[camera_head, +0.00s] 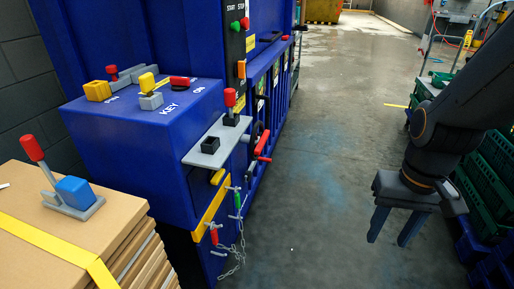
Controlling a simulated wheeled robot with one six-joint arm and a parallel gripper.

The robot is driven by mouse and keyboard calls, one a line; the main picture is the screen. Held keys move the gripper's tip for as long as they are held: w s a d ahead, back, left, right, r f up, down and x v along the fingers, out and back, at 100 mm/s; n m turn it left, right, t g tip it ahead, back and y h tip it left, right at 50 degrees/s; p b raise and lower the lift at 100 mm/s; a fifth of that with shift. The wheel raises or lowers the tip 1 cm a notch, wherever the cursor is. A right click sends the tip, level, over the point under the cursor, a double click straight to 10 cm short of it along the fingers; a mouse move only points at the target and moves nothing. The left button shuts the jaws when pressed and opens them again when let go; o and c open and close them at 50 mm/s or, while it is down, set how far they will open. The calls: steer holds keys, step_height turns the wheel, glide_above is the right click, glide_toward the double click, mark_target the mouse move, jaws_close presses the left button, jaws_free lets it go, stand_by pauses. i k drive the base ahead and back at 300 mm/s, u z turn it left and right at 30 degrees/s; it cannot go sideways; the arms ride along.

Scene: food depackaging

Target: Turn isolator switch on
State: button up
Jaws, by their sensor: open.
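A blue machine (110,140) stands at the left with a control box jutting toward me. On its sloped top sit a red switch handle (180,82) beside the white "ON" lettering, a yellow-topped part on a grey base (150,98) by the "KEY" lettering, and a yellow block (97,91) with a red-tipped lever (113,74) behind it. I cannot tell for sure which of these is the isolator switch; none carries a readable isolator label. My gripper (391,238) hangs at the right, fingers down, open and empty, well apart from the machine.
A grey shelf (218,140) with a red-knobbed lever (230,98) juts from the box; a chain (233,262) hangs below. Strapped cardboard (50,235) at front left bears a blue block (75,192) and red-tipped lever. Green crates (480,205) stand right. The middle floor is clear.

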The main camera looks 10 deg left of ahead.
mark_target(214, 178)
steer(key=u, duration=0.7)
steer(key=k, duration=0.65)
steer(key=z, duration=0.85)
steer(key=i, duration=1.15)
steer(key=u, duration=0.75)
